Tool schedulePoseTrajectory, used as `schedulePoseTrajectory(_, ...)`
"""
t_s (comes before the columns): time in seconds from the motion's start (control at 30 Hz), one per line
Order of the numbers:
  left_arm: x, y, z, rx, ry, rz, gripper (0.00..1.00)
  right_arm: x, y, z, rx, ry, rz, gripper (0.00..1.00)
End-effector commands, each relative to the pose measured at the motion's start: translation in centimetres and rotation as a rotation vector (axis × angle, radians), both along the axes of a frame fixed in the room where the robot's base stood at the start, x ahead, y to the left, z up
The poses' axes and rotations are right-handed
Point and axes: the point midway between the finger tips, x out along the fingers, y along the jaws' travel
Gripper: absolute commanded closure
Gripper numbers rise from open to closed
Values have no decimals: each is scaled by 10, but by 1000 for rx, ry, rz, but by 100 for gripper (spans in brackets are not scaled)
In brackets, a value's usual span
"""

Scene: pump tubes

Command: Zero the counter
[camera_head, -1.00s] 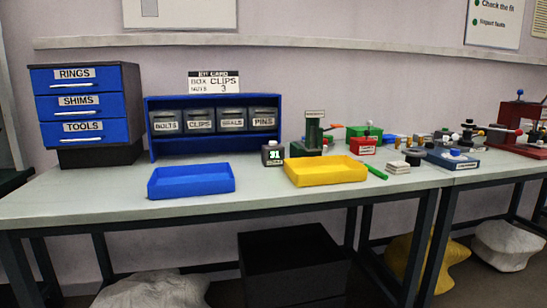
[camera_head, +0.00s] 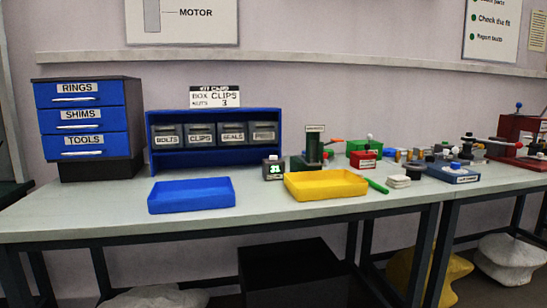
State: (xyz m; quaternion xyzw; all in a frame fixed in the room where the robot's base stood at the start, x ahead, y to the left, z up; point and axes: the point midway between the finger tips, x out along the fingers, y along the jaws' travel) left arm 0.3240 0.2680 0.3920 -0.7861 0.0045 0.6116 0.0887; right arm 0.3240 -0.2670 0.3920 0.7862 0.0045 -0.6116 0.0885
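The counter (camera_head: 273,168) is a small dark box with a lit display that seems to read 31. It stands on the table between the blue tray and the yellow tray, in front of the right end of the blue shelf. A small light knob or button shows on its top. Neither of my grippers shows in the head view.
A blue tray (camera_head: 191,208) and a yellow tray (camera_head: 326,195) lie near the table's front edge. Behind are a drawer cabinet (camera_head: 82,119), a blue shelf (camera_head: 147,136) with labelled bins, and a green device (camera_head: 314,147). The table's front left (camera_head: 90,218) is clear.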

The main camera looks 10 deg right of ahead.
Motion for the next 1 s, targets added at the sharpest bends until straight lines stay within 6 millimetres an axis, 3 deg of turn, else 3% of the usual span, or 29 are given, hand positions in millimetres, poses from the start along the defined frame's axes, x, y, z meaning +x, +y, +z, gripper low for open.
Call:
schedulePoseTrajectory(0.03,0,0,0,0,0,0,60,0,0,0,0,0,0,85)
schedulePoseTrajectory(0.17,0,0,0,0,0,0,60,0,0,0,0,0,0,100)
schedulePoseTrajectory(1.0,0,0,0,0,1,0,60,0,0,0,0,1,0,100)
